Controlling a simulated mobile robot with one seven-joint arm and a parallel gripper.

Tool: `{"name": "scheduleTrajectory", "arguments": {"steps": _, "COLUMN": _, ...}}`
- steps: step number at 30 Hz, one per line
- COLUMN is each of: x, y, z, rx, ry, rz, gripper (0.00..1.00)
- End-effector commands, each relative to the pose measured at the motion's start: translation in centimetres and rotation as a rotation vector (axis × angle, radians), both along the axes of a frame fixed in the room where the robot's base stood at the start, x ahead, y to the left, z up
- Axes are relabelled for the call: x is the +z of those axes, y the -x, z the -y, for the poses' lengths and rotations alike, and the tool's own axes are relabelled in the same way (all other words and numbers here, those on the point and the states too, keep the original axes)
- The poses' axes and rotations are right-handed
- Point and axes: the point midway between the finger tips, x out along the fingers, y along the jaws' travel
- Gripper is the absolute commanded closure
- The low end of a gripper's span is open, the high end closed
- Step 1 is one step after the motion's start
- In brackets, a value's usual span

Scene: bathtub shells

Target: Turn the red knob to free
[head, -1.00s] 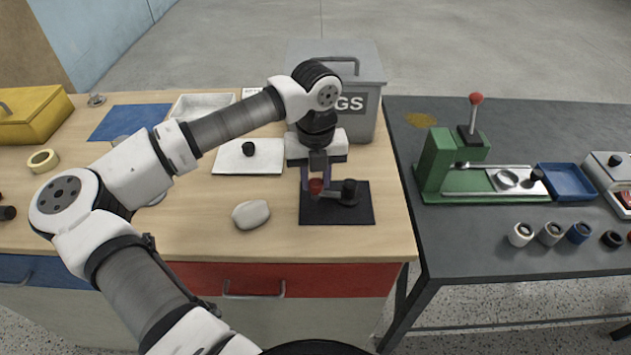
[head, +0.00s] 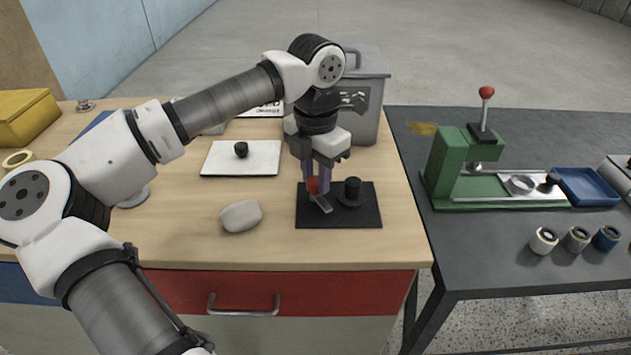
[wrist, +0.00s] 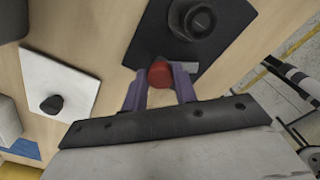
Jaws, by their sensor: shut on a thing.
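The red knob (head: 312,185) is on the black plate (head: 367,217) near the front right of the wooden bench. My gripper (head: 317,181) comes down over the knob from above, its purple fingers shut on it. In the wrist view the red knob (wrist: 160,73) sits between the two purple fingertips. A grey metal lever or tab shows below the knob in the head view. A black round post (head: 352,190) stands on the same plate, right of the knob. No label on the plate is readable.
A white plate with a black knob (head: 240,149) lies behind left, and a pale stone-like lump (head: 241,216) in front left. A grey bin (head: 368,115) stands behind my gripper. A green press (head: 449,165) is on the dark table at right.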

Motion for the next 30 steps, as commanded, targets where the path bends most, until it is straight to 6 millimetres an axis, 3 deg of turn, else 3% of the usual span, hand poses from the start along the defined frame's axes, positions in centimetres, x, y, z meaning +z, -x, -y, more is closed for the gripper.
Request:
{"name": "scheduleTrajectory", "arguments": {"steps": 15, "x": 0.0, "y": 0.07, "z": 0.1, "rx": -0.404, "ry": 0.001, "rz": 0.002, "gripper": 0.95}}
{"name": "scheduleTrajectory", "arguments": {"steps": 30, "x": 0.09, "y": 0.09, "z": 0.09, "rx": -0.525, "ry": 0.0, "rz": 0.002, "gripper": 0.95}}
